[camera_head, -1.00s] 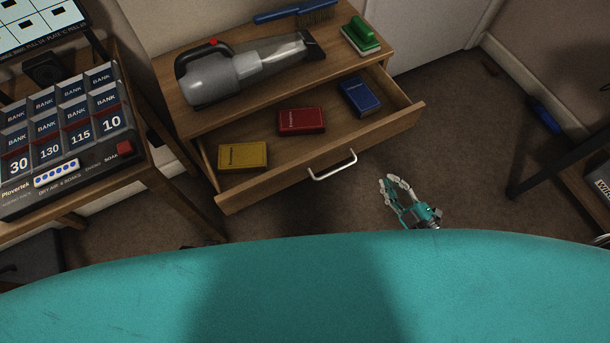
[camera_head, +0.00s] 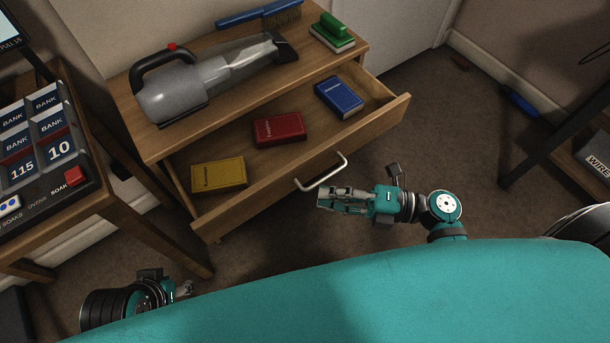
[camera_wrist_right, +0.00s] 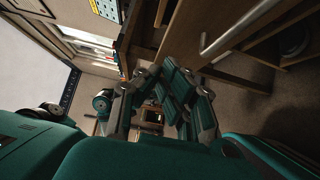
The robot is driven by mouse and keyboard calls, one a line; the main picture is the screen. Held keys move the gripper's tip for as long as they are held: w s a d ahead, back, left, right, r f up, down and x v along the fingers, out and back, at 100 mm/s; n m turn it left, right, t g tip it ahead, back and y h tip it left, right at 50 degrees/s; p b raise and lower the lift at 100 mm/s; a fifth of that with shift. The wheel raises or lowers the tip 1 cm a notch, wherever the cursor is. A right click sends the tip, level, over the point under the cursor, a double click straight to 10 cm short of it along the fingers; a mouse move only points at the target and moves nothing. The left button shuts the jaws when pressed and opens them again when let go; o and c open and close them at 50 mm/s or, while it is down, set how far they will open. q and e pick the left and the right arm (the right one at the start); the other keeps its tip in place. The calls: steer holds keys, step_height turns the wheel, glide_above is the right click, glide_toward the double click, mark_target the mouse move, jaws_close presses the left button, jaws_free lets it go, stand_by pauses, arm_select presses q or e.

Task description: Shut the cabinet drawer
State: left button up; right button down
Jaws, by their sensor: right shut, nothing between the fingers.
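The wooden cabinet drawer (camera_head: 290,182) stands pulled out, with a yellow box (camera_head: 218,174), a red box (camera_head: 279,129) and a blue box (camera_head: 339,96) inside. Its silver handle (camera_head: 322,176) is on the front; the handle also shows at the upper right of the right wrist view (camera_wrist_right: 240,28). My right gripper (camera_head: 324,198) is shut and empty, just in front of the handle; I cannot tell whether it touches. Its fingers fill the middle of the right wrist view (camera_wrist_right: 165,90). My left gripper (camera_head: 184,288) is low at the left, mostly hidden behind my body.
A handheld vacuum (camera_head: 205,85), a blue brush (camera_head: 258,14) and a green-handled brush (camera_head: 332,32) lie on the cabinet top (camera_head: 150,140). A table with a button panel (camera_head: 45,140) stands left. A dark-legged table (camera_head: 560,135) stands right. Carpet between is mostly clear.

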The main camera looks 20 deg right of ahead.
mark_target(282, 176)
arm_select(q)
steer(key=shift+w+f+b, duration=0.25)
steer(key=shift+f+b, duration=0.15)
steer(key=shift+f, duration=0.15)
arm_select(e)
steer(key=w+a, duration=0.2)
steer(key=w, duration=0.1)
steer(key=w+a, duration=0.1)
steer(key=w, duration=0.1)
steer(key=shift+a, duration=0.3)
steer(key=shift+w+a, duration=0.1)
steer(key=shift+w, duration=0.15)
steer(key=w+a, duration=0.1)
steer(key=w, duration=0.3)
steer(key=w+a, duration=0.2)
steer(key=w, duration=0.2)
steer(key=w+a+b, duration=0.1)
steer(key=w, duration=0.4)
steer(key=shift+a+f, duration=0.1)
steer(key=shift+a, duration=0.25)
steer(key=shift+w, duration=0.2)
arm_select(q)
steer(key=shift+w+d+f+t, duration=0.15)
steer(key=shift+w+t, duration=0.1)
steer(key=shift+w, duration=0.3)
steer(key=shift+w+d+t, duration=0.1)
steer(key=shift+w+t, duration=0.15)
steer(key=shift+w, duration=0.25)
arm_select(e)
steer(key=shift+a, duration=0.1)
